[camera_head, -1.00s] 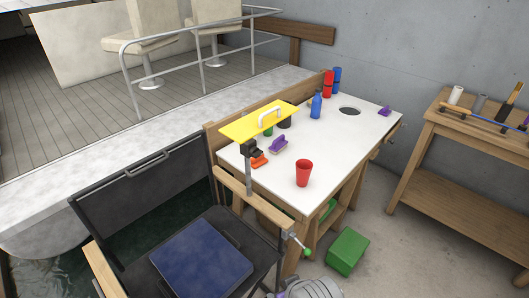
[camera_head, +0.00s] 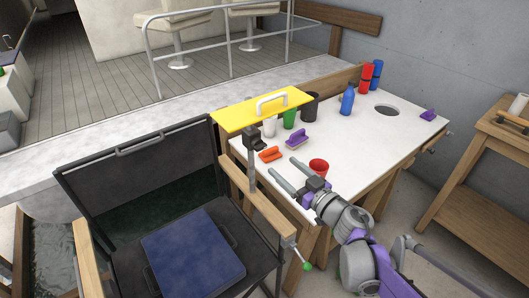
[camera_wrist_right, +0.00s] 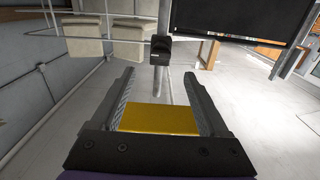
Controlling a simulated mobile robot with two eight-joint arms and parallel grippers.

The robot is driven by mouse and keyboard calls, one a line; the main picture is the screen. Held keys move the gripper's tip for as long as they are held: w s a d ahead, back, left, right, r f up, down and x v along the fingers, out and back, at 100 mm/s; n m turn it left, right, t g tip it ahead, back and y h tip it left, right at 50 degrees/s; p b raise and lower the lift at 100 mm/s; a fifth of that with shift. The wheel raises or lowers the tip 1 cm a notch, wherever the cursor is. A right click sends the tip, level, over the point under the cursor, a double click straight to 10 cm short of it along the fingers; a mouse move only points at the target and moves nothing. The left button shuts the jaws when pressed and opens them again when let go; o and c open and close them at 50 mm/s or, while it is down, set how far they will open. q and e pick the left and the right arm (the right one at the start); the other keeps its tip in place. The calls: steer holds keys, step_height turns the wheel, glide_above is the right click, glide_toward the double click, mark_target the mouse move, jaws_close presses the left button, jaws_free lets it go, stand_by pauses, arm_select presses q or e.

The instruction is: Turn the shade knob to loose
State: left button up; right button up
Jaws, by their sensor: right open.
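The yellow shade (camera_head: 262,111) with a white handle stands on a grey post (camera_head: 252,178) at the chair's wooden arm. A black knob-like block (camera_head: 255,138) sits on the post under the shade; its setting cannot be read. The block also shows in the right wrist view (camera_wrist_right: 161,48), beyond the fingertips, with the yellow shade (camera_wrist_right: 160,118) between the fingers. My right gripper (camera_head: 282,163) is open and empty, a little right of the post and apart from the block, its fingers pointing toward it. My left gripper is out of view.
The white table (camera_head: 375,135) holds a red cup (camera_head: 319,167), an orange brush (camera_head: 270,154), a purple brush (camera_head: 298,138) and a blue bottle (camera_head: 347,99). A green-tipped lever (camera_head: 306,266) sticks out at the chair arm. The black chair (camera_head: 140,165) stands left.

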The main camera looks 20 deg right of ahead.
mark_target(262, 148)
steer(key=x, duration=1)
steer(key=shift+a, duration=0.1)
jaws_close()
